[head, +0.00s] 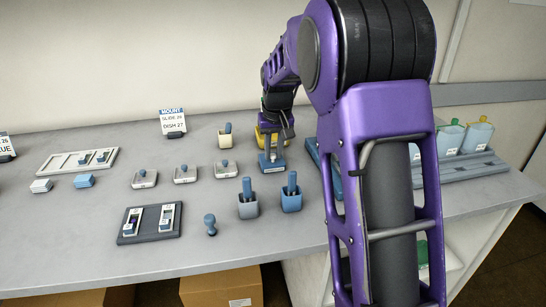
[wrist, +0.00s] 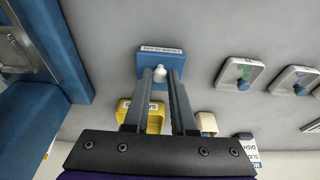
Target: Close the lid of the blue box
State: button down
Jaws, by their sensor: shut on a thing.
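A small blue box (head: 84,181) sits at the left of the bench, next to a similar white one (head: 41,185). It looks closed, but it is too small to be sure. My gripper (head: 271,151) is far to its right, pointing down over a labelled blue block (head: 272,167). In the wrist view my fingers (wrist: 159,73) are shut on a pale round knob (wrist: 159,74), which stands over that blue block (wrist: 145,64). The block appears to rest on the bench. The small blue box is not seen in the wrist view.
A yellow object (wrist: 154,118) stands close behind my gripper. A large blue frame (head: 313,152) is just right, partly hidden by my arm. Knobbed holders (head: 185,173), cups (head: 248,209) and a dark slide tray (head: 150,233) stand across the bench. The front left is clear.

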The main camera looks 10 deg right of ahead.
dwell(0.3)
jog(key=c, duration=0.7)
grip_release()
jog(key=shift+c, duration=0.2)
jog(key=p+v, duration=0.3)
jog(key=v, duration=1.4)
jog(key=shift+s+r, duration=0.15)
jog(key=shift+r, duration=0.05)
